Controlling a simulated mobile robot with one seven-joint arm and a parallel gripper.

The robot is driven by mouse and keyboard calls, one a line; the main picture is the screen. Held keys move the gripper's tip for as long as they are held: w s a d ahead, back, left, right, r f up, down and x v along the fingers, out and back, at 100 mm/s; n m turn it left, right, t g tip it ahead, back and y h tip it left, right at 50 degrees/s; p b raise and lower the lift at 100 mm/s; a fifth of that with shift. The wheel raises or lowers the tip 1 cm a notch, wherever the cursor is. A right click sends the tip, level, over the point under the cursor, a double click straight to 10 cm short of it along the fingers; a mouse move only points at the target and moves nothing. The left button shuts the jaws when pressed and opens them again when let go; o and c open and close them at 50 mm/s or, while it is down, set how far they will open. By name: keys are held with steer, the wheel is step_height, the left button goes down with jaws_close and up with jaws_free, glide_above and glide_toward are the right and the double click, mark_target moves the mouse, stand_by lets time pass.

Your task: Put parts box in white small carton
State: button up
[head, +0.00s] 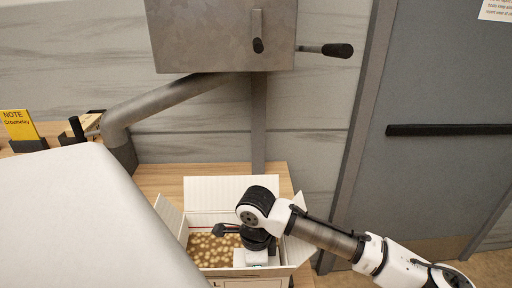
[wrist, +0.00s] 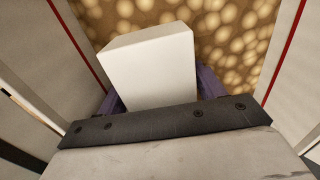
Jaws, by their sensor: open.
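The white small carton (head: 208,188) stands open on the wooden surface with its flaps spread. Round tan pieces cover its inside. My gripper (head: 256,245) reaches down into the carton from the right. A plain white box, which I take as the parts box (wrist: 150,65), lies between the purple fingers in the wrist view, with the tan pieces behind it. The fingers are open around it. In the head view a white block (head: 250,258) shows under my gripper inside the carton. Whether the box rests on the tan pieces cannot be told.
A large pale sloped surface (head: 90,220) fills the lower left. A metal box with black-knobbed levers (head: 225,35) hangs above the carton, with a grey pipe (head: 170,100) running left. A yellow note card (head: 18,125) stands at far left. A grey door (head: 440,170) is at right.

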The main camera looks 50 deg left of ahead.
step_height(320, 180, up, 12)
steer(key=shift+r+b, duration=0.2)
steer(key=shift+b, duration=0.45)
